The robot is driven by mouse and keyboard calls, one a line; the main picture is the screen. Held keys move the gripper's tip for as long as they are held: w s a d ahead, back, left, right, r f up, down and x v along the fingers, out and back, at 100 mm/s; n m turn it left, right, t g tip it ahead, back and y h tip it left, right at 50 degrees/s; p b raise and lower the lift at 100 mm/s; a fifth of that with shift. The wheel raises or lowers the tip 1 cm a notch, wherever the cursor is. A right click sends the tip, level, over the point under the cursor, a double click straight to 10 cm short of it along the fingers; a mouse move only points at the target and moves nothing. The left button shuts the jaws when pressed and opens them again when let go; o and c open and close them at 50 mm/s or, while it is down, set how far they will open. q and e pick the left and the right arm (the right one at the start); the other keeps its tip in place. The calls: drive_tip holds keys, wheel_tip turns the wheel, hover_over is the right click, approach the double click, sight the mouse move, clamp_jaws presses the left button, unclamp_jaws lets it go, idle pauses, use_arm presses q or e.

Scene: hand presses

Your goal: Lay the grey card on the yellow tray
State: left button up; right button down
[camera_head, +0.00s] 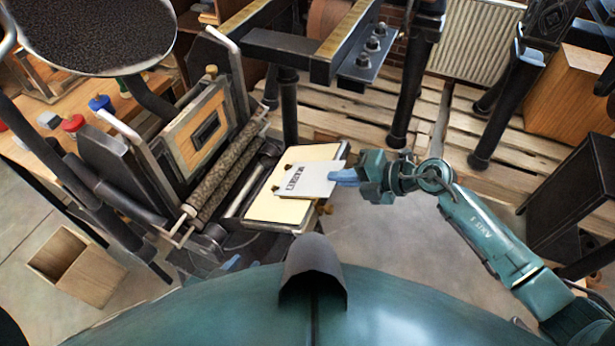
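The grey card (312,182), pale with dark lettering on its left part, is over the right part of the pale yellow tray (268,206). The tray's cream surface shows behind, left and in front of the card. My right gripper (343,178) reaches in from the right, its blue fingers shut on the card's right edge. I cannot tell if the card touches the tray or is just above it. Only a small blue part of my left gripper (230,263) shows, low and left of the tray; the rest is hidden.
A hand press with a dark roller (228,167) and a wood-framed panel (196,130) stands directly left of the tray. A round dark disc (90,30) is above it. A wooden box (75,265) sits on the floor at the left. Black press legs (410,90) stand behind.

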drive_tip(key=s+d+r+p, duration=0.2)
drive_tip(key=d+r+p, duration=0.3)
drive_tip(key=p, duration=0.1)
drive_tip(key=shift+r, duration=0.4)
idle(0.8)
